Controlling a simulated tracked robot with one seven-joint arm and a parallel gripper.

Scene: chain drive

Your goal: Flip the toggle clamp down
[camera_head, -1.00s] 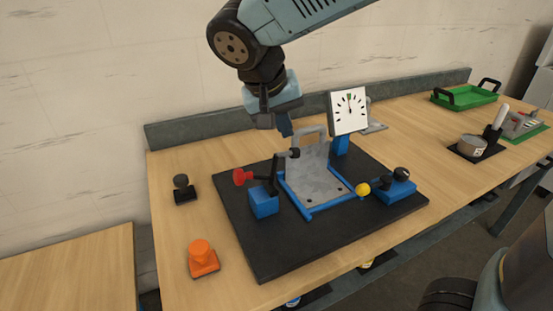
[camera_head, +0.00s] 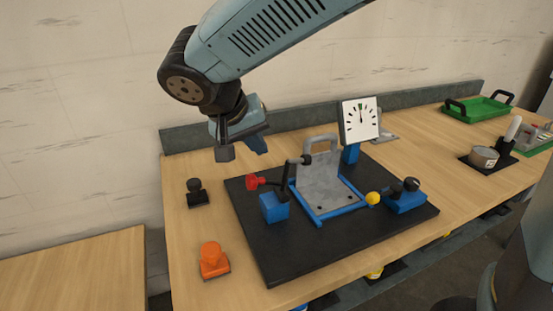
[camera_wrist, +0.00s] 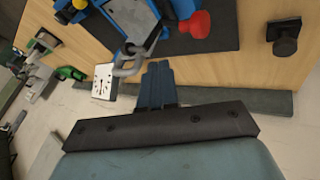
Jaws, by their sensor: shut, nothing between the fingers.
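The toggle clamp (camera_head: 274,205) has a blue base on the left of the black fixture board, a black arm standing up and a red knob (camera_head: 253,182) pointing left. The red knob also shows near the top of the wrist view (camera_wrist: 195,25). A grey plate with a handle (camera_head: 327,176) stands in the blue frame beside the clamp. My gripper (camera_head: 243,152) is shut and empty, in the air above and behind the clamp, apart from it. Its blue fingers show in the wrist view (camera_wrist: 157,84).
A dial gauge (camera_head: 360,120) stands behind the plate. An orange knob (camera_head: 211,259) and a black knob (camera_head: 196,193) stand on the table to the left. A green tray (camera_head: 478,110) is far right.

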